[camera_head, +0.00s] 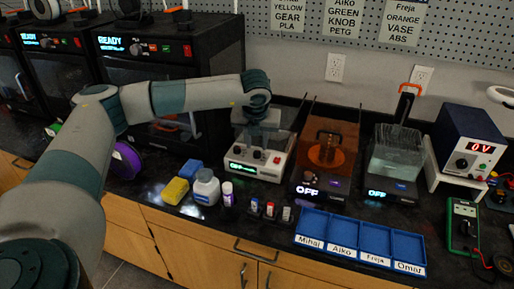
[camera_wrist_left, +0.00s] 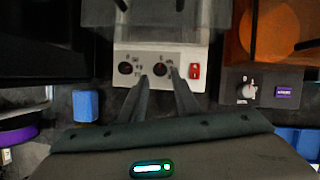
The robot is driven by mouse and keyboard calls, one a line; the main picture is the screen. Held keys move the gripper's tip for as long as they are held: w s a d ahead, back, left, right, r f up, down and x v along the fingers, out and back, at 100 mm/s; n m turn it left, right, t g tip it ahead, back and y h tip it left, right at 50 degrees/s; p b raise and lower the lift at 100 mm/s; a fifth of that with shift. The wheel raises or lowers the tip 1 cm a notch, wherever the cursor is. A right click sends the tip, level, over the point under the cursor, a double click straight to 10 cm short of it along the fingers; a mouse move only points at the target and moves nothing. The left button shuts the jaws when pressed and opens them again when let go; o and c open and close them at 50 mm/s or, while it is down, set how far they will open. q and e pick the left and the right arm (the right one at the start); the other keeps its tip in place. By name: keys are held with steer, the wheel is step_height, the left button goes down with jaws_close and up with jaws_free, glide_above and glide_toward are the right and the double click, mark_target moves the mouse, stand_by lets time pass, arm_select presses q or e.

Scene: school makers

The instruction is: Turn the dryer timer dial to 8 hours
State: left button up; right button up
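A white machine (camera_head: 258,165) with a clear cover stands left of centre on the counter and appears to be the dryer. Its small green display seems to read OFF. In the left wrist view its front panel has a left dial (camera_wrist_left: 125,68), a right dial (camera_wrist_left: 160,67) and a red switch (camera_wrist_left: 195,71). The dial markings are too small to read. My left gripper (camera_wrist_left: 159,76) is open and empty, its two fingertips apart at the right dial; I cannot tell whether they touch it. In the head view my left wrist hides part of the machine. My right gripper is not in view.
An orange-covered machine (camera_head: 327,150) and a clear tank (camera_head: 398,155) stand to the right. A blue tray (camera_head: 343,238) lies front right. Black printers (camera_head: 170,75) stand at left.

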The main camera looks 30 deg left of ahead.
mark_target(257, 153)
arm_select(q)
steer(key=shift+p+x, duration=0.35)
steer(key=shift+x, duration=2.15)
jaws_close()
